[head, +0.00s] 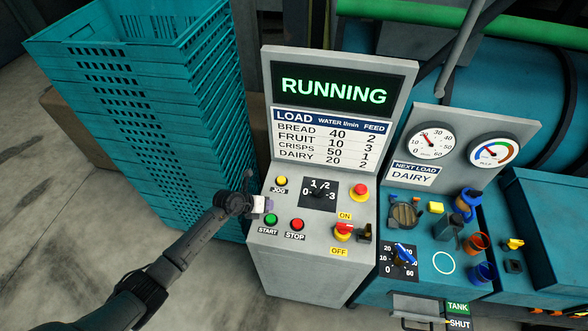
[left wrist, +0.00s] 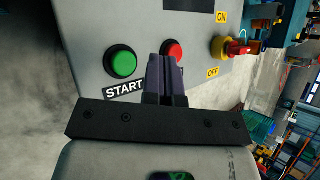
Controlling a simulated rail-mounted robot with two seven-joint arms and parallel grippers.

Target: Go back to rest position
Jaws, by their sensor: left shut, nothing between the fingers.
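My left gripper (head: 264,204) is at the left edge of the grey control panel (head: 300,256), above the green START button (head: 271,219). Its fingers are shut with nothing between them. In the left wrist view the shut fingers (left wrist: 167,72) point at the panel face, between the green START button (left wrist: 120,61) and the red STOP button (left wrist: 173,50). Whether the fingertips touch the panel is unclear. The display (head: 333,90) reads RUNNING in green. My right gripper is not in view.
A tall stack of teal crates (head: 165,130) stands left of the panel, close to my left arm. Right of the panel are two gauges (head: 431,140), a NEXT LOAD: DAIRY sign (head: 413,174) and a blue knob (head: 404,254). Bare concrete floor (head: 40,230) lies at left.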

